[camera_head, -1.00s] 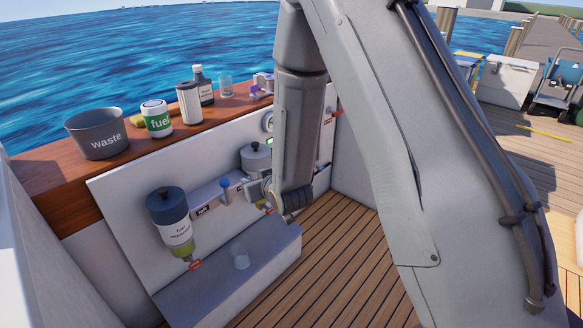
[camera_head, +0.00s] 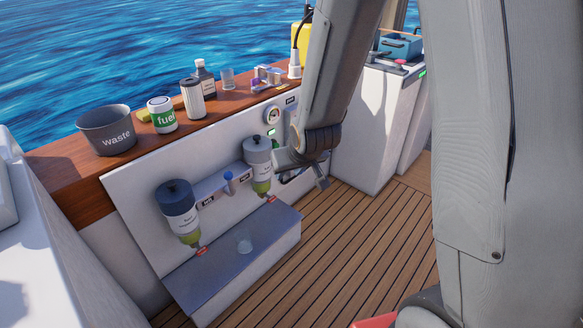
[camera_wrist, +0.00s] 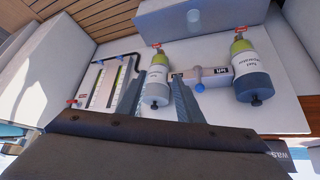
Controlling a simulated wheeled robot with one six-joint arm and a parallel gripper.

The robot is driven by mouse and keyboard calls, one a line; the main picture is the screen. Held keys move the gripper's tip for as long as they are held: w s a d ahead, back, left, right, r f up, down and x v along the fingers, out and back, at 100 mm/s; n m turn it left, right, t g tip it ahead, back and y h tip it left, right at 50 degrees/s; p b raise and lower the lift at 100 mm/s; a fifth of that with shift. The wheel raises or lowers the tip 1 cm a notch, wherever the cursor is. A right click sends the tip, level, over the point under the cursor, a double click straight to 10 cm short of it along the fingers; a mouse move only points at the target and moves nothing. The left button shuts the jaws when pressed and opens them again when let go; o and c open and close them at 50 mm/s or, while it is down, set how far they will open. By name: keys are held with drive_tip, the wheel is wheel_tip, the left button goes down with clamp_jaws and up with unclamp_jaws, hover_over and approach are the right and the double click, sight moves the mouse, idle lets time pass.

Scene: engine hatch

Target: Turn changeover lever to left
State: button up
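The changeover lever (camera_head: 229,178) has a blue knob and sits on a grey bar between two filter bowls, with a "left" and a "right" label beside it. It also shows in the wrist view (camera_wrist: 199,87), just right of the fingers. In the head view, my gripper is partly hidden by my own wrist, right of the right filter.
A grey step (camera_head: 213,262) below the filters bears a clear cup (camera_head: 244,246). A gauge (camera_head: 272,115) is on the panel. The plank floor (camera_head: 345,250) in front is clear.

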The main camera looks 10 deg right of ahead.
drive_tip(key=shift+s+d+r, duration=0.15)
drive_tip(key=shift+s+r, duration=0.05)
drive_tip(key=shift+s, duration=0.15)
